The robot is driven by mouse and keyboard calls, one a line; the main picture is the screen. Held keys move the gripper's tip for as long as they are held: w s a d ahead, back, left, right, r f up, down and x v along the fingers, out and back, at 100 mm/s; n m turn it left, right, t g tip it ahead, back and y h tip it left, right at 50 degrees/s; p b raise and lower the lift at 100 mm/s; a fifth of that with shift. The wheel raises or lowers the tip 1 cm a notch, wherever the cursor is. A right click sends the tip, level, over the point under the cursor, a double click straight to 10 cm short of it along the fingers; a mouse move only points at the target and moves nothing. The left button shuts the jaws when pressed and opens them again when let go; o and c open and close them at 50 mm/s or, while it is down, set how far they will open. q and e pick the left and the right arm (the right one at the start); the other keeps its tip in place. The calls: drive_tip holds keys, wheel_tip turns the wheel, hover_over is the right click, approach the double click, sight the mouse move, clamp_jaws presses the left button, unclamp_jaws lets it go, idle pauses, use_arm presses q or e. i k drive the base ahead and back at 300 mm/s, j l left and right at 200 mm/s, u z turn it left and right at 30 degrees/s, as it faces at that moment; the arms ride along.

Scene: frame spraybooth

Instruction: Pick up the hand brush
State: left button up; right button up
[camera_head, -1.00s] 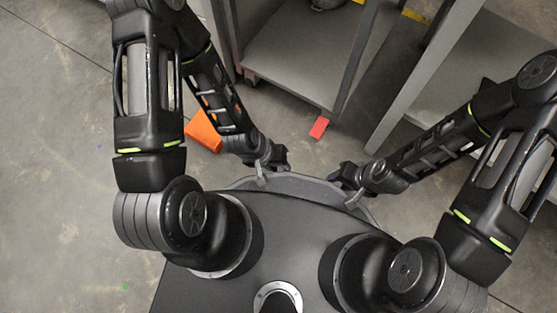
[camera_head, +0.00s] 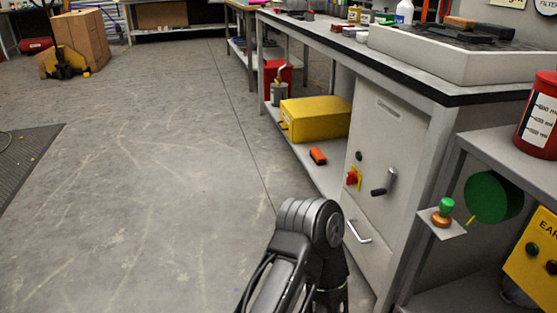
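I cannot pick out a hand brush with certainty. A brown block-like item (camera_head: 460,22) lies among dark flat items (camera_head: 494,30) on the raised grey tray (camera_head: 455,66) on the workbench; it may be a brush, but it is too small to tell. A small orange and black item (camera_head: 318,156) lies on the bench's lower shelf. One of my arms rises at the bottom centre, in front of the bench. Neither of my grippers shows in the head view.
The long workbench (camera_head: 340,48) runs along the right. A yellow box (camera_head: 316,119) sits on its lower shelf. A side shelf with a red container (camera_head: 540,116) stands at the right. Cardboard boxes (camera_head: 80,36) stand far left.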

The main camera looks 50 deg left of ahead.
sight(317, 155)
drive_tip(key=u, duration=1.3)
